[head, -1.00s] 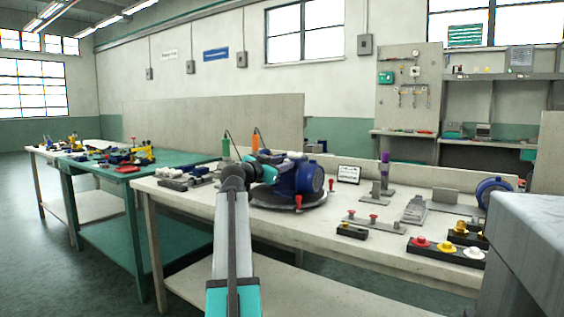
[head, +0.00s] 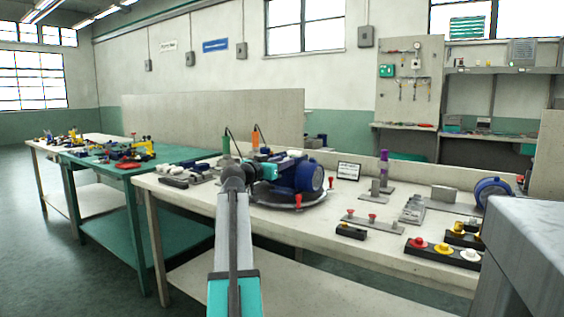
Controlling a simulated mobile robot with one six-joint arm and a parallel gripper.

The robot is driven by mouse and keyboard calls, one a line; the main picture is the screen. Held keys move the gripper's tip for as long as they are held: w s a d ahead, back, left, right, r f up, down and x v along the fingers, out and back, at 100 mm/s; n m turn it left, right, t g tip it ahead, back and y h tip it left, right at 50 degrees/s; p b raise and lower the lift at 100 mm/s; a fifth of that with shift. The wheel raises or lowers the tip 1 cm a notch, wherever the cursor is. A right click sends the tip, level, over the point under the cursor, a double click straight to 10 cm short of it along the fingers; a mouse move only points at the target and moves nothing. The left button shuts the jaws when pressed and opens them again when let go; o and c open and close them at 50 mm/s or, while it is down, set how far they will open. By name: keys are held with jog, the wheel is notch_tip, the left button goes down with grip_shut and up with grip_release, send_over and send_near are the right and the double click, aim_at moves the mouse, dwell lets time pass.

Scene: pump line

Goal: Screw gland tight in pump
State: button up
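The blue pump (head: 310,179) sits on a round grey stand (head: 288,203) on the pale workbench, near the middle of the head view. My arm reaches up from the bottom of the view to the pump's left side. My gripper (head: 270,171) is at that side, where the teal wrist end meets the blue body. The wrist and pump hide its fingertips, so I cannot tell whether they are open or shut. I cannot make out the gland. Whether the gripper touches the pump is unclear.
A plate with red knobs (head: 372,222), a black strip with red, yellow and white caps (head: 443,252) and a small sign (head: 348,171) are on the bench (head: 330,232) to the right. A grey surface fills the lower right.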

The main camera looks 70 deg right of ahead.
jog(key=shift+n+p, duration=1.7)
jog(key=shift+r+p, duration=0.15)
jog(key=shift+p, duration=0.25)
jog(key=shift+n+p, duration=1.4)
jog(key=shift+n, duration=0.3)
jog(key=shift+f+b, duration=0.2)
jog(key=shift+b, duration=0.1)
